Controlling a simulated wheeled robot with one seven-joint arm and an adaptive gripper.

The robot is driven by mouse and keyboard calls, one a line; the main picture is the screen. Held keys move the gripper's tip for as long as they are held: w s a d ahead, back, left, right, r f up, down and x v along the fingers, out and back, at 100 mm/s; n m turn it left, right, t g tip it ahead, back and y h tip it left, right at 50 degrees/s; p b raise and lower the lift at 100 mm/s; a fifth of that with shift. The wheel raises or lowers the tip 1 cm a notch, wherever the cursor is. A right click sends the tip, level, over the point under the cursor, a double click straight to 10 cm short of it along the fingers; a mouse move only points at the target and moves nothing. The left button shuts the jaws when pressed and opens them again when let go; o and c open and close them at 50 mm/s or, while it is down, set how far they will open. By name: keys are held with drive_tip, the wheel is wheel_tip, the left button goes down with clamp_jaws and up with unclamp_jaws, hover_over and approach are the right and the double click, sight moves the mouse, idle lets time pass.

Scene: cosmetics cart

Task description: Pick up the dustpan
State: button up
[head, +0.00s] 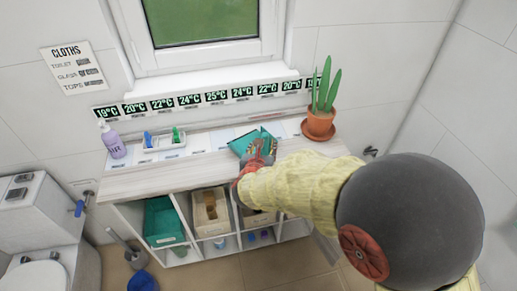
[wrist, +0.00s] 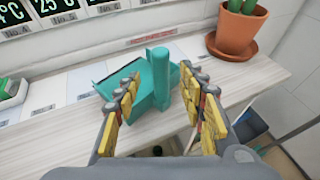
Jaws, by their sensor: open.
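The dustpan is teal and lies on the pale wooden cart top (head: 165,179) below the window. In the head view the dustpan (head: 247,142) is partly hidden by my gripper (head: 256,160) at its near side. In the wrist view the dustpan (wrist: 152,92) shows a flat pan at left and a raised upright handle part at right. My gripper (wrist: 163,97) is open, its yellow-padded fingers on either side of the dustpan, with the handle part between them. Whether the fingers touch it, I cannot tell.
A potted plant (head: 319,122) on a saucer stands right of the dustpan, close to my arm. A purple bottle (head: 113,142) and a white tray (head: 164,143) stand at left. Bins, including a teal one (head: 163,219), fill the shelves below. The wall rises behind.

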sight(265, 145)
drive_tip(key=b+x, duration=0.1)
drive_tip(key=x, duration=0.1)
drive_tip(key=b+x, duration=0.1)
drive_tip(key=x, duration=0.1)
drive_tip(key=shift+d+f, duration=0.1)
drive_tip(key=shift+f, duration=0.3)
drive_tip(key=shift+w, duration=0.35)
drive_tip(key=shift+r, duration=0.1)
drive_tip(key=shift+c, duration=0.4)
clamp_jaws()
